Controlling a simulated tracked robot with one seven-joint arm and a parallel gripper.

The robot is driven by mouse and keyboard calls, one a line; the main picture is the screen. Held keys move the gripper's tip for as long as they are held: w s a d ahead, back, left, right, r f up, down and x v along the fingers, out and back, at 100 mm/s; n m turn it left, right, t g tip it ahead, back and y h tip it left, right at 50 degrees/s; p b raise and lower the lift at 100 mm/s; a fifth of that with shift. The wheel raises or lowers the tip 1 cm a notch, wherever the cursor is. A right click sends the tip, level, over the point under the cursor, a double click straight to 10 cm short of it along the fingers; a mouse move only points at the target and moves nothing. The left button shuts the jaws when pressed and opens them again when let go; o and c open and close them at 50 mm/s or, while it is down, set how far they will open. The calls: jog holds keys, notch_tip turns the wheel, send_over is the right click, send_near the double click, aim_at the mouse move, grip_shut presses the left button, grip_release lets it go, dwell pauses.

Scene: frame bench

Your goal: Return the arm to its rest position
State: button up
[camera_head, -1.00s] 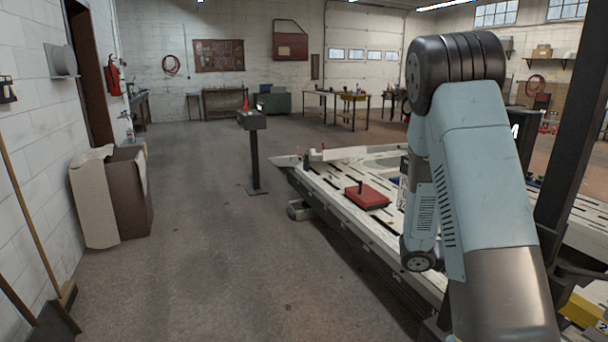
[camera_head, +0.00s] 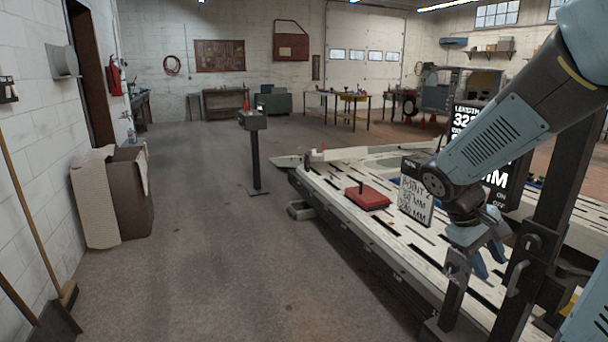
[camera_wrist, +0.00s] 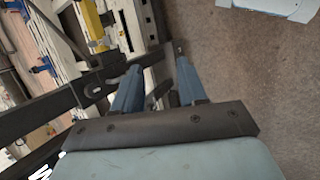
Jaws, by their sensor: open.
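My gripper (camera_head: 488,262) is at the right of the head view, at the end of my arm, pointing down over the near right part of the frame bench (camera_head: 385,245). It is close to a dark upright post (camera_head: 540,240). In the wrist view my gripper (camera_wrist: 160,78) shows two blue fingers standing apart with nothing between them. Behind them are dark bars of the bench and bare floor. Part of my arm crosses the right side of the head view and hides some of the bench.
A red box with a handle (camera_head: 367,196) and a sign with writing (camera_head: 415,200) are on the bench. A black display (camera_head: 490,185) stands behind my arm. A grey pedestal (camera_head: 254,155) stands left of the bench. The floor at left centre is clear.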

jog(key=s+a+r+m+t+y, duration=0.3)
jog(key=s+a+r+t+y, duration=0.3)
jog(key=a+r, duration=0.4)
jog(key=s+a, duration=0.1)
jog(key=a, duration=0.1)
jog(key=shift+a+r+t, duration=0.25)
jog(key=shift+a+t, duration=0.15)
